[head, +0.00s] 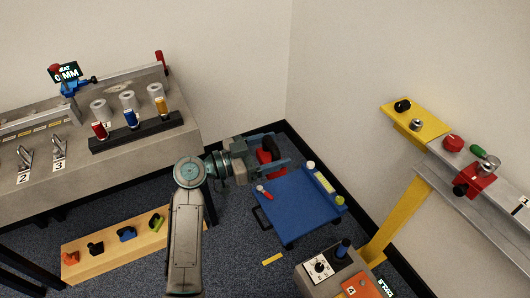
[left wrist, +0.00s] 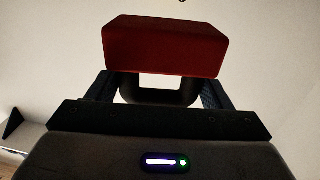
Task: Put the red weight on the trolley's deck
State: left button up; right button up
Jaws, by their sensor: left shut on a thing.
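The red weight (head: 262,157) is held in my left gripper (head: 270,148), near the far left edge of the trolley in the head view. In the left wrist view the red weight (left wrist: 164,46) is a red block with a dark handle (left wrist: 160,88) between the two fingers. My left gripper is shut on it. The trolley (head: 297,212) has a blue deck and stands on the floor. The weight appears above or beside the deck's far left edge; I cannot tell its exact height. My right gripper is not in view.
The deck's middle is clear. A grey workbench (head: 160,140) stands left, a yellow post (head: 400,215) right, a control box (head: 330,268) in front.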

aim_at(258, 153)
pick_arm(q)
jog(key=shift+s+a+r+m+g+h, duration=0.1)
jog(key=shift+s+a+m+g+h, duration=0.15)
jog(key=shift+a+m+g, duration=0.5)
jog(key=shift+s+a+f+m+g+h, duration=0.1)
jog(key=shift+a+m+g+h, duration=0.45)
jog(key=shift+g, duration=0.9)
jog(key=shift+s+a+r+m+g+h, duration=0.1)
jog(key=shift+s+a+m+g, duration=0.15)
jog(key=shift+m+g, duration=0.75)
jog(key=s+a+f+n+t+y, duration=0.2)
jog(key=a+f+n+t+y, duration=0.8)
jog(key=n+t, duration=0.4)
jog(key=s+a+r+n+t+y, duration=0.2)
jog(key=s+a+r+n+y, duration=0.1)
jog(key=y, duration=0.5)
jog(key=s+a+r, duration=0.1)
jog(key=s+a, duration=0.1)
jog(key=s, duration=0.1)
jog(key=shift+s+t, duration=0.2)
jog(key=shift+t, duration=0.1)
